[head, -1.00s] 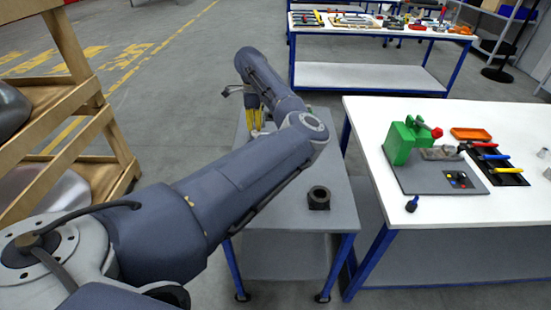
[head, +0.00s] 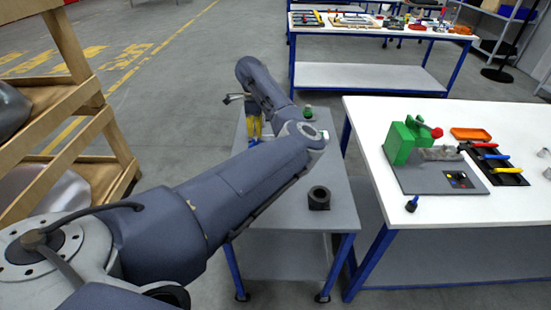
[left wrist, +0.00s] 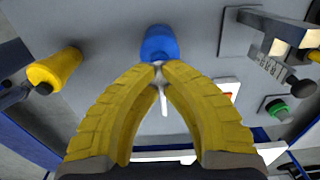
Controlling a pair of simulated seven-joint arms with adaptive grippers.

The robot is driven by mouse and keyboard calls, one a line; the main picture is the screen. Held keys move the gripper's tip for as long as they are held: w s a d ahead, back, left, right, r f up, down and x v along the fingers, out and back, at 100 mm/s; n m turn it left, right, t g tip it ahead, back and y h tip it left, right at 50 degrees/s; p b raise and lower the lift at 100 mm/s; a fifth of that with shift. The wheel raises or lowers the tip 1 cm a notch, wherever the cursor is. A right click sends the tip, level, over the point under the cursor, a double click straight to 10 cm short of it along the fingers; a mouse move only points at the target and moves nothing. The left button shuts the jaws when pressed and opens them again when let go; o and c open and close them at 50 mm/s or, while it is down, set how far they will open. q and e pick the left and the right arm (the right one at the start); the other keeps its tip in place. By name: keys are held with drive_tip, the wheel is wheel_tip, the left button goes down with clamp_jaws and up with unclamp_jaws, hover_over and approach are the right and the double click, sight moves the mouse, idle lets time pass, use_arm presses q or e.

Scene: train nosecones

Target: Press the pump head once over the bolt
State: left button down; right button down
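My left gripper (head: 253,124) is over the far part of a grey cart top (head: 283,207). In the left wrist view its yellow fingers (left wrist: 160,68) come together at the tips. A blue rounded part (left wrist: 160,44) is directly beyond the tips, seen from above. A slim white piece (left wrist: 163,100) shows between the fingers; these look like the pump's head and spout, but I cannot be sure. Whether the tips touch the blue part is unclear. I cannot make out the bolt. My right gripper is out of view.
A black ring-shaped block (head: 319,198) sits on the cart's near part. A green button (left wrist: 277,111) on a dark base is on the cart, and a yellow cylindrical thing (left wrist: 55,68) is at left. A white table (head: 390,240) stands right, a wooden rack (head: 95,125) left.

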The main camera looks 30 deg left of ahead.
use_arm(q)
drive_tip(key=shift+f, duration=0.3)
drive_tip(key=shift+r, duration=2.45)
drive_tip(key=shift+r, duration=0.1)
drive_tip(key=shift+r, duration=2.9)
